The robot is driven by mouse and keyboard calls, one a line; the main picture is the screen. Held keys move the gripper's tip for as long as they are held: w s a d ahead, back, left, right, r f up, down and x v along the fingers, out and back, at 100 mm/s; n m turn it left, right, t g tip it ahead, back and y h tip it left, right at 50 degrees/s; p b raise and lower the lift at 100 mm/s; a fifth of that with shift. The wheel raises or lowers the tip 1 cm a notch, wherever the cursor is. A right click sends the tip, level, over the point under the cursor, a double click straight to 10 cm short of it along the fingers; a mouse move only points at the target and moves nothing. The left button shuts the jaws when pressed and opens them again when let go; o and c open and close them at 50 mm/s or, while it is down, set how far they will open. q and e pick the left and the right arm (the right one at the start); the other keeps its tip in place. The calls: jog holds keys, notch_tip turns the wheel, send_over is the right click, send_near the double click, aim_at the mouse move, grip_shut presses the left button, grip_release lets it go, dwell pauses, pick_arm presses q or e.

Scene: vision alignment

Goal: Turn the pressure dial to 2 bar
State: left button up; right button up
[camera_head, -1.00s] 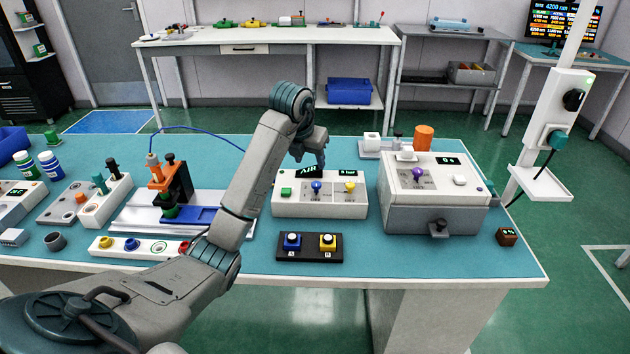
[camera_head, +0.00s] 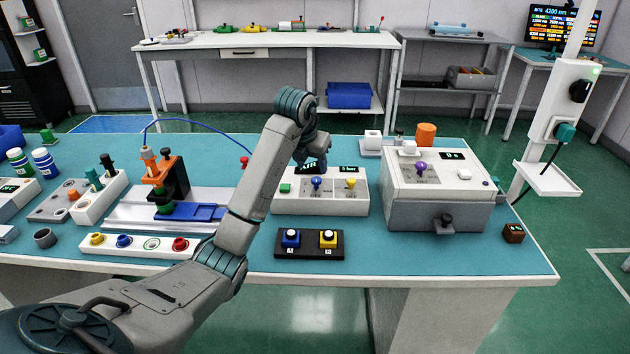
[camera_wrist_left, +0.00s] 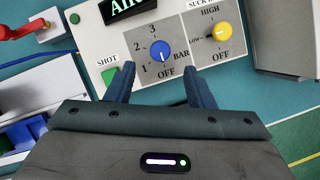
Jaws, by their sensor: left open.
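The pressure dial (camera_wrist_left: 161,51) is a blue knob on a grey plate marked OFF, 1, 2, 3 and BAR. Its white mark seems to point down toward OFF. In the head view the dial (camera_head: 316,183) sits on the front of a white air panel (camera_head: 290,205). My left gripper (camera_wrist_left: 159,70) is open, its two dark blue fingers apart on either side just below the dial in the wrist view. In the head view the left gripper (camera_head: 316,163) hangs above and behind the dial. Finger contact cannot be told. My right gripper is not in view.
A yellow knob (camera_wrist_left: 219,32) sits right of the dial, and a green SHOT button (camera_wrist_left: 110,75) left of it. A two-button black box (camera_head: 309,244) stands in front of the panel. A grey-white box (camera_head: 437,214) stands to the right. A clamp fixture (camera_head: 165,185) is at left.

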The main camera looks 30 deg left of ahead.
aim_at(316, 179)
pick_arm(q)
jog(key=shift+w+f, duration=0.15)
jog(key=shift+f, duration=0.3)
jog(key=x, duration=0.3)
jog(key=shift+w+f, duration=0.2)
jog(key=shift+f, duration=0.15)
jog(key=shift+w+f, duration=0.25)
jog(key=shift+f, duration=0.35)
jog(key=c, duration=1)
jog(key=shift+a+p, duration=0.1)
jog(key=shift+p, duration=0.2)
